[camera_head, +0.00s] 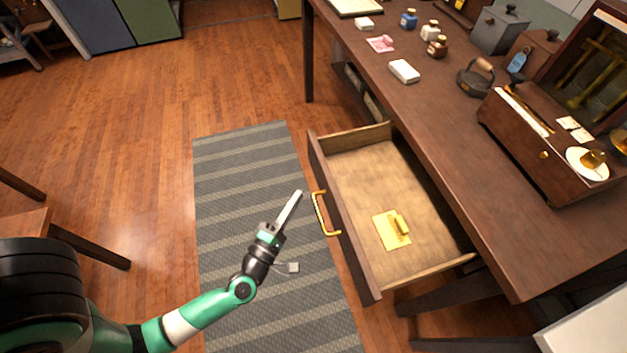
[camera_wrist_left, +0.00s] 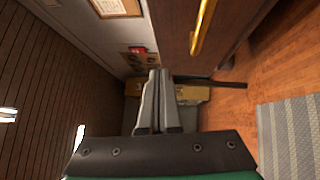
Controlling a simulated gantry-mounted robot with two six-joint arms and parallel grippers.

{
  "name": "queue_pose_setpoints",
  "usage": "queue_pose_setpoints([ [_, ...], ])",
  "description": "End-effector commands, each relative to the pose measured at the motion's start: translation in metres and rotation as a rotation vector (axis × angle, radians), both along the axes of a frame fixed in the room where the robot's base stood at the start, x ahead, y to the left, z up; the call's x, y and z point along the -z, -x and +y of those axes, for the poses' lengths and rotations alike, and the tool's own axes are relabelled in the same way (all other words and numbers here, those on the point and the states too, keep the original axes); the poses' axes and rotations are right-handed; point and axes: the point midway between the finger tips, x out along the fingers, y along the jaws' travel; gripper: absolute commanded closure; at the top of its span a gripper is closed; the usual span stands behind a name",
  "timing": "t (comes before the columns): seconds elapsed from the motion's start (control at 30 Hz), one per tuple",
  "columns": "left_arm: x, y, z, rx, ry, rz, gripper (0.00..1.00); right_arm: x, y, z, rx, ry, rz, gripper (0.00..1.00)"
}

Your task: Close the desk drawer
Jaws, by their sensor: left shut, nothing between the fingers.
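The desk drawer (camera_head: 375,215) is pulled well out from under the dark wooden desk (camera_head: 450,120) in the head view. Its brown front carries a gold handle (camera_head: 326,214). Inside lies a yellow item (camera_head: 388,230) with a raised gold part. My left gripper (camera_head: 297,194) is just left of the handle in the picture, apart from the drawer front. In the left wrist view its fingers (camera_wrist_left: 158,75) are together and empty, and the gold handle (camera_wrist_left: 202,28) shows above them. My right gripper is not in view.
A striped grey rug (camera_head: 245,190) lies on the wooden floor left of the drawer. On the desk stand a wooden chest (camera_head: 535,150), a dark kettle-like pot (camera_head: 476,78), small bottles and a white box (camera_head: 404,71). A chair (camera_head: 60,230) stands at the left.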

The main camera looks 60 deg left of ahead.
Motion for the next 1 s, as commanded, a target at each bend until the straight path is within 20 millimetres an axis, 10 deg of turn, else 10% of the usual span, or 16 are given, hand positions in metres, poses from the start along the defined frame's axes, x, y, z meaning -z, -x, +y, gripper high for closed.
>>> queue_pose_setpoints([
  [0.13,0.042,0.049,0.001,-0.025,0.015,0.140,1.00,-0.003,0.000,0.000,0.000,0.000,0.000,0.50],
  [0.37,0.047,0.053,0.005,-0.035,0.016,0.154,1.00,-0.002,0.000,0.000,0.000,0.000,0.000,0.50],
  [1.0,0.043,-0.048,0.054,-0.025,0.014,0.152,1.00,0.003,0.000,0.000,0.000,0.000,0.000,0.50],
])
